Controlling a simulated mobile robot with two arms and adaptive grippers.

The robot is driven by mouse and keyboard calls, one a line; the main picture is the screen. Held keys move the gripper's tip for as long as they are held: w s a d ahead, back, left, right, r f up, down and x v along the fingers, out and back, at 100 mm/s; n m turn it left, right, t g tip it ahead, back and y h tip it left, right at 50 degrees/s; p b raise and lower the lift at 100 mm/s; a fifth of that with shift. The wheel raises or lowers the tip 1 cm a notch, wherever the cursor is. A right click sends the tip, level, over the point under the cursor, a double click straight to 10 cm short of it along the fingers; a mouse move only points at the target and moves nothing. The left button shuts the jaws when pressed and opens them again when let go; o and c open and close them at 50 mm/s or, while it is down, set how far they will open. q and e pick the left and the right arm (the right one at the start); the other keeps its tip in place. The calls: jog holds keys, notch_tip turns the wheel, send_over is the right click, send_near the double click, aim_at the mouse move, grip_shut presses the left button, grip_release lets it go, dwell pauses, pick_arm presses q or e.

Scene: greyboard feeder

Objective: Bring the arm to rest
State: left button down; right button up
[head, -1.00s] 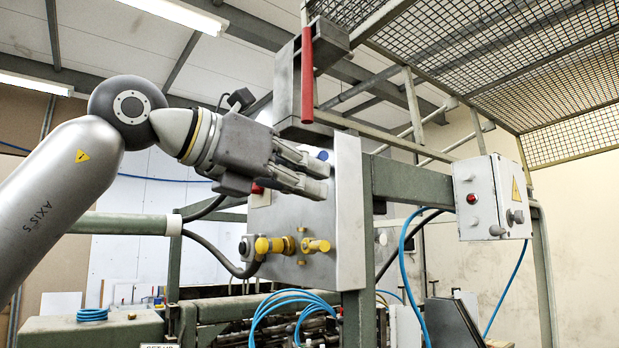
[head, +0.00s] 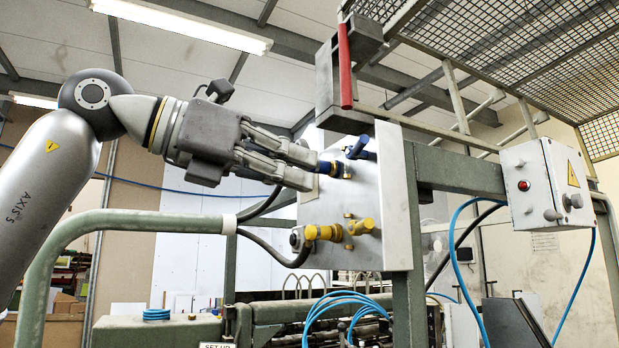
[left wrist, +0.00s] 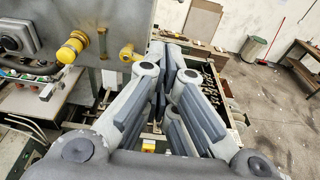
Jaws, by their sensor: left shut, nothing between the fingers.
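My left gripper (head: 313,171) reaches in from the left in the head view, its fingers pointing right at the grey valve panel (head: 350,197). Its fingers are closed together with nothing between them. In the left wrist view the closed fingers (left wrist: 164,50) extend up the middle of the picture, to the right of a yellow fitting (left wrist: 72,47). My right gripper is not in view.
A yellow valve (head: 362,226) sits low on the panel. A green pipe rail (head: 130,220) runs below my arm. A control box (head: 548,184) with a red button stands right. A red-handled bracket (head: 345,65) hangs above. Open floor (left wrist: 285,100) shows at right in the wrist view.

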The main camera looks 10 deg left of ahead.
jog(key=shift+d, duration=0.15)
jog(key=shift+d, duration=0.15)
